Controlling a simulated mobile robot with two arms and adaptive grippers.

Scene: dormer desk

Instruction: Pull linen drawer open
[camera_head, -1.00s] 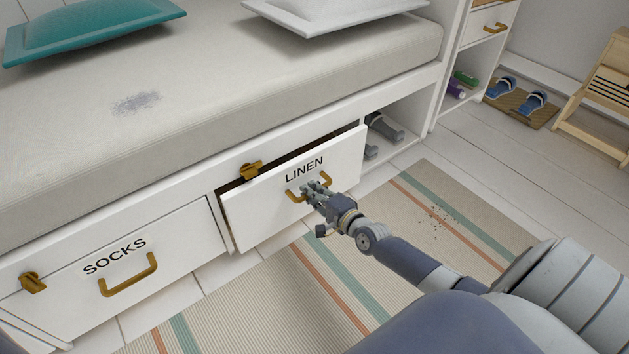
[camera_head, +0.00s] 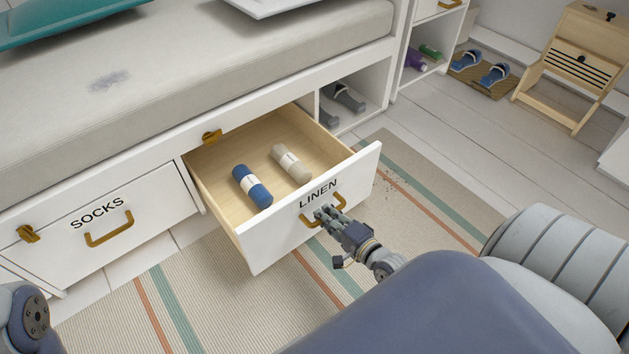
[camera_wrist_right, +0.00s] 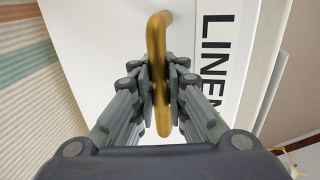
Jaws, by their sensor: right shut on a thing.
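The linen drawer (camera_head: 275,245) is pulled well out from under the bench, its wooden inside showing. In it lie a blue roll (camera_head: 252,187) and a beige roll (camera_head: 291,163), each with a white band. My right gripper (camera_head: 324,215) is shut on the drawer's brass handle (camera_head: 309,222), in front of the LINEN label. In the right wrist view the handle (camera_wrist_right: 157,45) runs between the two fingers. A brass latch (camera_head: 212,137) sits on the frame above the drawer opening. My left gripper is not in view.
The shut socks drawer (camera_head: 130,245) with its brass handle is at left. A striped rug (camera_head: 215,300) covers the floor below. An open cubby with grey items (camera_head: 343,97) is right of the linen drawer. Blue slippers (camera_head: 495,74) and a wooden stand (camera_head: 570,70) stand farther off.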

